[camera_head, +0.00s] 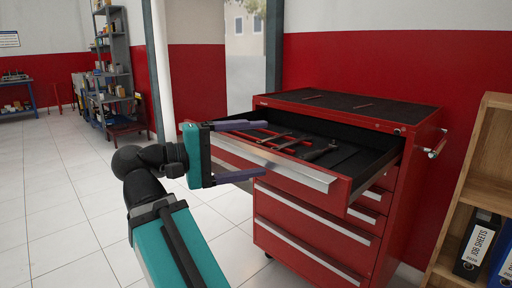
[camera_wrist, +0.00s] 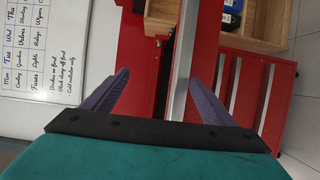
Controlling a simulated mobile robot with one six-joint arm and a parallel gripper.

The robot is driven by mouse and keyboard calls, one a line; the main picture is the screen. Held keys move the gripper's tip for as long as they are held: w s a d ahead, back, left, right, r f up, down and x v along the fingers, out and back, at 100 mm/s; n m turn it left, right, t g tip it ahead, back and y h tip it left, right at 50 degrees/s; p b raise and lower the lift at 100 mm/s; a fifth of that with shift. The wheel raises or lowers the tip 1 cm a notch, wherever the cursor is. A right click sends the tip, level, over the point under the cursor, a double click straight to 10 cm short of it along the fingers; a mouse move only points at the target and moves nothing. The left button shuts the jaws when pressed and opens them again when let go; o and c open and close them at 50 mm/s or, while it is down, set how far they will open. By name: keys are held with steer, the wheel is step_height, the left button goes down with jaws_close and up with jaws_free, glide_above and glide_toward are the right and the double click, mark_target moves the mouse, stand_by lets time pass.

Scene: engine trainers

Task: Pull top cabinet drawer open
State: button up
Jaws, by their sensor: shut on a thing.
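The red tool cabinet (camera_head: 310,220) stands right of centre, and its top drawer (camera_head: 365,158) is out, with the dark inside and several tools showing. A long silver handle (camera_head: 310,178) runs along the drawer's front edge. My gripper (camera_head: 262,148) is at the left part of that front, one purple finger above the edge and one below. In the wrist view my gripper (camera_wrist: 160,77) has its fingers on either side of the silver handle (camera_wrist: 182,70). It is shut on the handle; the exact contact is hard to see.
The lower drawers look closed. A wooden shelf (camera_head: 490,140) with binders (camera_head: 477,243) stands close on the right; it also shows in the wrist view (camera_wrist: 205,30). A whiteboard (camera_wrist: 65,50) is at the left in the wrist view. The tiled floor (camera_head: 65,210) at left is clear.

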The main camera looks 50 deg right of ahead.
steer(key=shift+w+a+r+p, duration=0.35)
steer(key=shift+w+a+r, duration=0.1)
steer(key=shift+w+a, duration=0.25)
steer(key=shift+a, duration=0.2)
steer(key=c, duration=0.7)
steer(key=v, duration=0.5)
steer(key=f+v, duration=0.1)
steer(key=v, duration=0.1)
steer(key=shift+a, duration=0.15)
steer(key=shift+w+a+b, duration=0.35)
steer(key=shift+b, duration=1.25)
steer(key=shift+b+v, duration=0.8)
steer(key=shift+b, duration=2.45)
steer(key=shift+b+v, duration=0.95)
steer(key=shift+b, duration=1.3)
steer(key=shift+a+r+b, duration=0.1)
steer(key=shift+a+b, duration=0.2)
steer(key=shift+b, duration=0.2)
